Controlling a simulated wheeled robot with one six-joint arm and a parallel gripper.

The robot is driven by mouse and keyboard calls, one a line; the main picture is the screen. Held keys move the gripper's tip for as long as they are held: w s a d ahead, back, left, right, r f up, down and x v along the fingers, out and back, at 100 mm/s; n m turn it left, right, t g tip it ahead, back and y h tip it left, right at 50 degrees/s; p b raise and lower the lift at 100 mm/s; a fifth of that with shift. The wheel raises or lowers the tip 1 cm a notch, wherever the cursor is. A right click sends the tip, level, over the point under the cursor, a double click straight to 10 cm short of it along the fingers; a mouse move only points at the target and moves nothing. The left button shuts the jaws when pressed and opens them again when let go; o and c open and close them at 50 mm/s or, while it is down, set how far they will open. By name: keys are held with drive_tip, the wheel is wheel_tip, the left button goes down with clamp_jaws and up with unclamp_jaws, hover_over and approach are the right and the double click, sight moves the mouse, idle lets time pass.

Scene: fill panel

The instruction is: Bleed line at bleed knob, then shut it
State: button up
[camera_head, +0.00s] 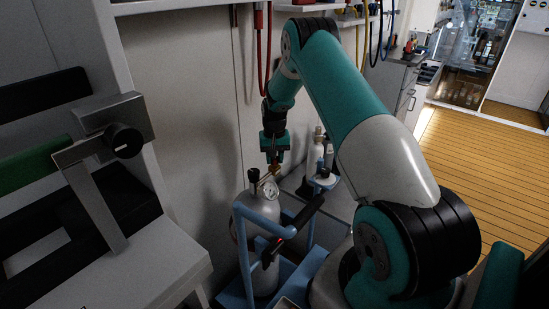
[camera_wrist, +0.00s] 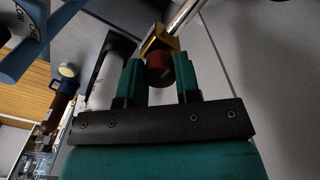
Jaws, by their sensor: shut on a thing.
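A dark red knob (camera_wrist: 160,69) on a brass fitting (camera_wrist: 158,42) sits between the two green fingers of my gripper (camera_wrist: 159,76) in the wrist view. My gripper is shut on this knob. In the head view my gripper (camera_head: 274,162) points down at the brass fitting (camera_head: 274,172) above a grey gas cylinder (camera_head: 262,206). The knob is hidden there by the fingers. A round gauge (camera_head: 270,189) with a pale face is just below the fitting. A black cap or knob (camera_head: 253,175) stands to its left. Any marking on the knob is too small to read.
The cylinder stands in a blue tubular cart (camera_head: 244,245) with a black-gripped handle (camera_head: 308,211). White bottles (camera_head: 317,152) stand behind. A workbench (camera_head: 165,262) with a metal clamp and black knob (camera_head: 124,140) is close on the left. Red hoses (camera_head: 259,50) hang on the wall above.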

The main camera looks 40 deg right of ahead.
drive_tip(key=o, duration=0.9)
wheel_tip(320, 180, up, 18)
drive_tip(key=shift+f+b, duration=0.25)
drive_tip(key=shift+b, duration=0.3)
idle(0.7)
